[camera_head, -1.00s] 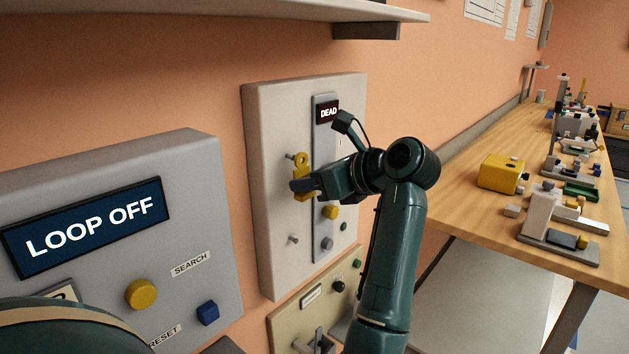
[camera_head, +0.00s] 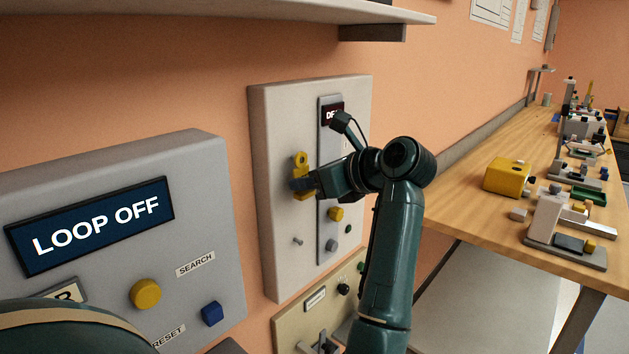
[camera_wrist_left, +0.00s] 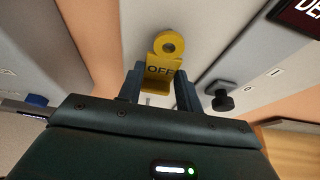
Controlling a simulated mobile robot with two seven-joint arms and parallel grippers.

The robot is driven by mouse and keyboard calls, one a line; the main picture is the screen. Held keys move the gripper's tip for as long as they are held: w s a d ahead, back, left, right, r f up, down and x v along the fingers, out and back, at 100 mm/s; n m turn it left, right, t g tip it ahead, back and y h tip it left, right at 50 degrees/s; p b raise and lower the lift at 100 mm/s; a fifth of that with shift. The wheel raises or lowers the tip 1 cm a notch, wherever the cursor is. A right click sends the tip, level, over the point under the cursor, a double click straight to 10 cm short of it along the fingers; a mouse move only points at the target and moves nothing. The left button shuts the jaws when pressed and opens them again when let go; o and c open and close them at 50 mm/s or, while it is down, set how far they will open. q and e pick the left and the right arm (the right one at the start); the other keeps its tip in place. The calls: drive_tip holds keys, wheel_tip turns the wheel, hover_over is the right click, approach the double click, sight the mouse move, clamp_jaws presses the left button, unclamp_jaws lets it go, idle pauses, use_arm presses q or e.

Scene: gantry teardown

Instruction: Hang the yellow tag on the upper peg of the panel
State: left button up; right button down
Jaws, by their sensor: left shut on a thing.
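The yellow tag (camera_head: 301,161), with a round hole at its top, hangs upright in my left gripper (camera_head: 301,184), which is shut on its lower part. I cannot tell for sure whether the peg is through the hole. The lower peg (camera_head: 298,241) is bare. My right gripper is not in view.
The panel has a dark display (camera_head: 332,113) and a yellow button (camera_head: 335,214). A grey "LOOP OFF" box (camera_head: 205,170) stands at left. A shelf (camera_head: 250,10) is above. A wooden bench (camera_head: 455,188) with several devices is at right.

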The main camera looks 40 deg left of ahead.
use_arm(q)
drive_tip(key=shift+a, duration=0.25)
drive_tip(key=shift+a, duration=0.4)
drive_tip(key=o, duration=1.1)
drive_tip(key=shift+w, duration=0.1)
drive_tip(key=shift+o, duration=0.2)
